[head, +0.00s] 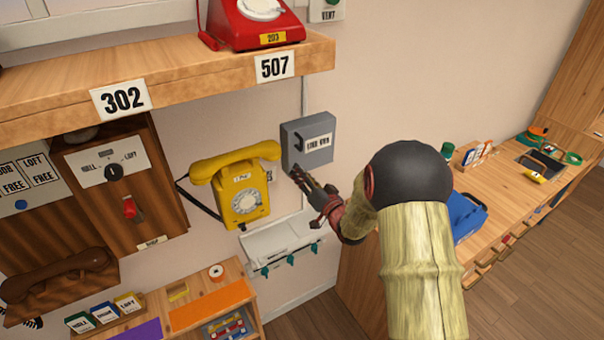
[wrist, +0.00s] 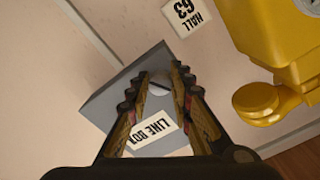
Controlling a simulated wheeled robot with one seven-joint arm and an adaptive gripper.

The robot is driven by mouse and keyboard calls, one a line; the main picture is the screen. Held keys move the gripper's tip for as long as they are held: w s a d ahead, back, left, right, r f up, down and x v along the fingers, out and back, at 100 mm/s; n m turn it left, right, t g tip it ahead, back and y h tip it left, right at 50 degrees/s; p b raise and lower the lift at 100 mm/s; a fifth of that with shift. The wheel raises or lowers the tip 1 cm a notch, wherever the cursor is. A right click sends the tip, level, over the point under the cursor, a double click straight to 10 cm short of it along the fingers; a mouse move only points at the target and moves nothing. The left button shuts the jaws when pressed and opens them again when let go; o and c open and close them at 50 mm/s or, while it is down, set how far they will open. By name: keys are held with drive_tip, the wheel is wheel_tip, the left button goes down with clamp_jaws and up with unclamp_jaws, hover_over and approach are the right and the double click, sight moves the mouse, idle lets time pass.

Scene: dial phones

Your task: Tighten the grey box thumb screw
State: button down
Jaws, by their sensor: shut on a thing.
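The grey box (head: 292,148) is fixed to the wall right of the yellow phone and bears a LINE BOX label (head: 318,143). A dark curved mark shows on its face beside the label. In the wrist view the grey box (wrist: 102,104) lies behind my fingers, with its label (wrist: 153,131) between them. My gripper (head: 299,174) is at the lower left of the box. In the wrist view its two fingers (wrist: 155,78) stand either side of a small dark-grey piece, seemingly the thumb screw (wrist: 158,82), mostly hidden by the fingertips.
The yellow wall phone (head: 242,192) hangs close left of my gripper and shows at the right of the wrist view (wrist: 268,38). A wooden shelf (head: 190,78) with a red phone (head: 255,22) is above. A white tray (head: 280,240) with green hooks is below. A wooden bench (head: 510,190) stands right.

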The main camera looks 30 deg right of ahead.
drive_tip(key=m+p, duration=0.1)
drive_tip(key=m, duration=0.3)
drive_tip(key=shift+a+m, duration=0.1)
drive_tip(key=shift+m, duration=0.3)
drive_tip(key=shift+f, duration=0.1)
idle(0.3)
drive_tip(key=c, duration=1.6)
unclamp_jaws()
drive_tip(key=s, duration=1.2)
drive_tip(key=shift+d, duration=0.2)
